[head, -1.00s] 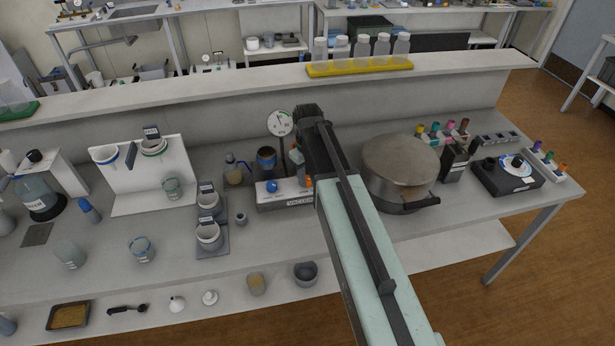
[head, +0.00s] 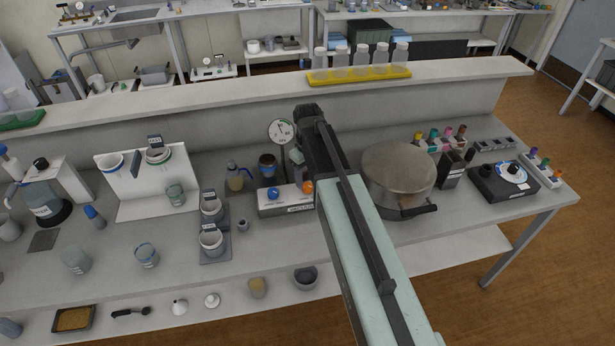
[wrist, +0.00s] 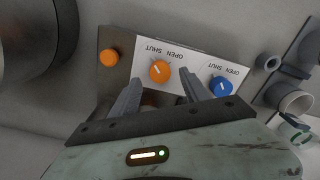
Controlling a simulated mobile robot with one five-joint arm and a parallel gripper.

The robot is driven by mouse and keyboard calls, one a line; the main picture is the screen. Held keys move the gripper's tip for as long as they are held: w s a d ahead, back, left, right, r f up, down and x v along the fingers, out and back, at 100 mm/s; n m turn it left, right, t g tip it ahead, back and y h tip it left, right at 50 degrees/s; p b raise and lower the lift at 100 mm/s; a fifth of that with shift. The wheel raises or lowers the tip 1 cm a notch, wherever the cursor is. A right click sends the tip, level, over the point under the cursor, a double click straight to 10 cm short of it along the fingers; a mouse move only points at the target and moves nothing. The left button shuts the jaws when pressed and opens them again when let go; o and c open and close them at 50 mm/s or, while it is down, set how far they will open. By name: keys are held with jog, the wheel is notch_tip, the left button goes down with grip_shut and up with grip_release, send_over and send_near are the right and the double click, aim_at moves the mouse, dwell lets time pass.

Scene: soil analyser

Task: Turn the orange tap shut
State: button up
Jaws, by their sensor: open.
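The orange tap (head: 308,187) is a round knob on the white panel of a grey vacuum box (head: 287,210). In the wrist view the orange tap (wrist: 160,71) has a short pale mark slanting to the upper left, with OPEN and SHUT lettering just above it. My gripper (wrist: 160,77) is open, its two fingers apart on either side of the orange tap in that view. I cannot tell how far the tips are above the panel. In the head view my arm hides most of the gripper.
A blue tap (wrist: 220,86) is close beside the right finger. A plain orange knob (wrist: 109,57) is on the box's other side. A large metal pot (head: 397,175) stands right of my arm. A dial gauge (head: 281,132) stands behind the box, with cups (head: 211,240) to the left.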

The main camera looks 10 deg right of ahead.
aim_at(307, 185)
notch_tip(307, 185, up, 4)
jog(key=p, duration=0.3)
jog(key=shift+r, duration=0.25)
jog(key=shift+f, duration=0.15)
jog(key=shift+f+b, duration=0.15)
jog(key=shift+b, duration=0.15)
jog(key=s+f+m+b, duration=0.3)
jog(key=s+m, duration=0.2)
jog(key=s, duration=0.9)
jog(key=shift+s+f+m, duration=0.15)
jog(key=shift+s+m, duration=0.15)
jog(key=shift+s, duration=0.1)
